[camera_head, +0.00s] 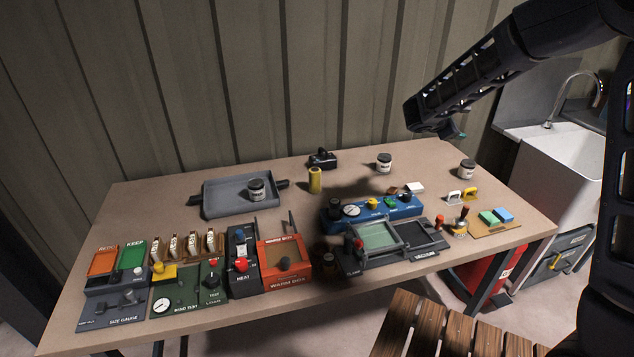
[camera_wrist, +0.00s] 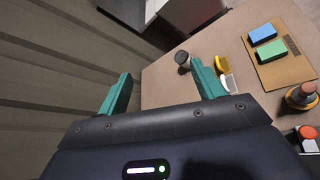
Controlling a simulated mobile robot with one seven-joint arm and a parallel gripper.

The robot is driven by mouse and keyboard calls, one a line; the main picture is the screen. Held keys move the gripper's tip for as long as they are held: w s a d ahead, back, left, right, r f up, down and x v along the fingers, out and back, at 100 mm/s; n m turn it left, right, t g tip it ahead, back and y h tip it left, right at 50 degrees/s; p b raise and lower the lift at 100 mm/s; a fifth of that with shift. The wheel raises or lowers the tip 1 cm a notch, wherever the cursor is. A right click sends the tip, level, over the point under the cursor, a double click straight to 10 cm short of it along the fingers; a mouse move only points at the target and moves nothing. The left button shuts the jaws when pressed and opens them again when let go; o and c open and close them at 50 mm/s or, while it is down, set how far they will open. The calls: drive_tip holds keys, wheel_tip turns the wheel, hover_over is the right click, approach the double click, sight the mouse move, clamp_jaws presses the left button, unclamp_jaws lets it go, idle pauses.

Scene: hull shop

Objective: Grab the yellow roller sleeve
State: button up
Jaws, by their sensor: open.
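The yellow roller sleeve (camera_head: 315,180) stands upright on the table, just right of the grey tray (camera_head: 215,206) and apart from it. It is not visible in the wrist view. My gripper (camera_head: 452,134) is raised above the back right of the table, well to the right of the sleeve. In the wrist view my gripper (camera_wrist: 160,92) shows two green fingers spread wide with nothing between them.
A jar (camera_head: 256,190) sits in the tray. A black device (camera_head: 322,158) stands behind the sleeve, and another jar (camera_head: 384,163) to its right. A blue gauge box (camera_head: 400,212) stands in front to the right. The table's back left is clear.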

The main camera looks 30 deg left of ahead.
drive_tip(key=s+a+f+n+t+y, duration=0.1)
drive_tip(key=a+f+n+t+y, duration=0.15)
drive_tip(key=a, duration=0.45)
drive_tip(key=s+a+f+n+t+y, duration=0.1)
drive_tip(key=a+f+n, duration=0.15)
drive_tip(key=a, duration=0.55)
drive_tip(key=n+y, duration=1)
drive_tip(key=n, duration=0.2)
hover_over(315, 169)
drive_tip(key=v, duration=0.4)
wheel_tip(315, 169, down, 12)
drive_tip(key=shift+t, duration=0.25)
wheel_tip(315, 169, down, 7)
drive_tip(key=shift+w+a+r, duration=0.1)
drive_tip(key=shift+x, duration=2.5)
drive_tip(key=c, duration=1.1)
drive_tip(key=shift+o, duration=0.2)
